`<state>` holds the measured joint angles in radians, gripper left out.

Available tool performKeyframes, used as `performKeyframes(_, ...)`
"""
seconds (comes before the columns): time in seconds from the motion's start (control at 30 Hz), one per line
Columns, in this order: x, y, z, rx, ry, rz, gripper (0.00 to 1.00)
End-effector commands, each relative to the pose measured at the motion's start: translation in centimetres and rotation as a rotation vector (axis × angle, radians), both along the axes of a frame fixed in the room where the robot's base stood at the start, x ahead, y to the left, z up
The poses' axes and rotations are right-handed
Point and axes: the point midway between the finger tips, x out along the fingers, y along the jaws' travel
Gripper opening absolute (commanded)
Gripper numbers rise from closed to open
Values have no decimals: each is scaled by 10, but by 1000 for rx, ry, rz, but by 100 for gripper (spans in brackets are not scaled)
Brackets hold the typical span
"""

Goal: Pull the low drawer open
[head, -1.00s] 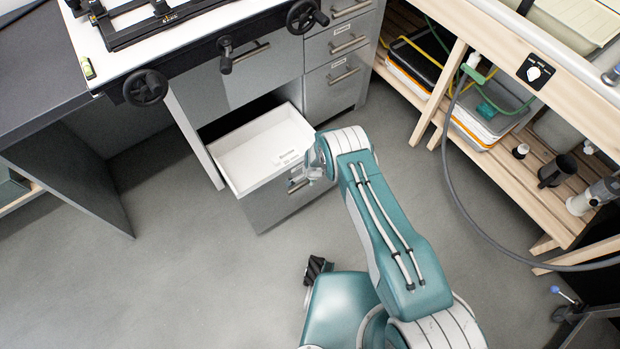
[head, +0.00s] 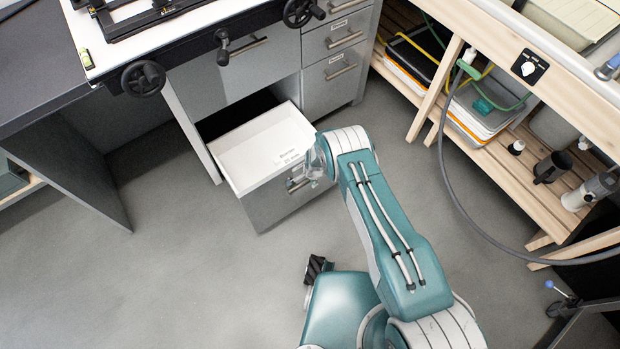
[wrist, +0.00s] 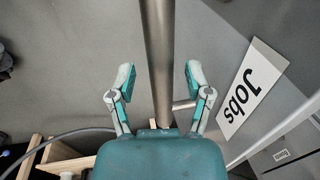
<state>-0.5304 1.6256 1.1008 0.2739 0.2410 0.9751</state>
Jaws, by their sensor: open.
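The low drawer (head: 262,140), white inside with a grey front, stands pulled well out of the grey cabinet. Its inside looks empty in the part I see. My gripper (head: 303,182) is at the drawer front, by its handle (head: 291,185), and is partly hidden by my wrist. In the wrist view, the round metal handle bar (wrist: 158,55) runs between the two open fingers of my gripper (wrist: 158,76). Gaps show on both sides of the bar; the fingers are not closed on it. A "Jobs" label (wrist: 248,88) is on the drawer front.
Closed drawers (head: 335,70) are above and beside the open one. Black handwheels (head: 143,79) stick out from the bench edge above. A wooden shelf unit (head: 480,140) with a hanging grey hose (head: 452,185) stands at the right. The floor (head: 150,270) at left is clear.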

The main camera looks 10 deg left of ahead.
Motion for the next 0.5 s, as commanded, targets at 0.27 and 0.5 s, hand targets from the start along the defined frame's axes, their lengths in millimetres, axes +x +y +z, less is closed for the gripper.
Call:
performKeyframes(0.27, 1, -1, 4, 2, -3, -1, 65)
performKeyframes(0.5, -2, -5, 35, 1, -3, -1, 65)
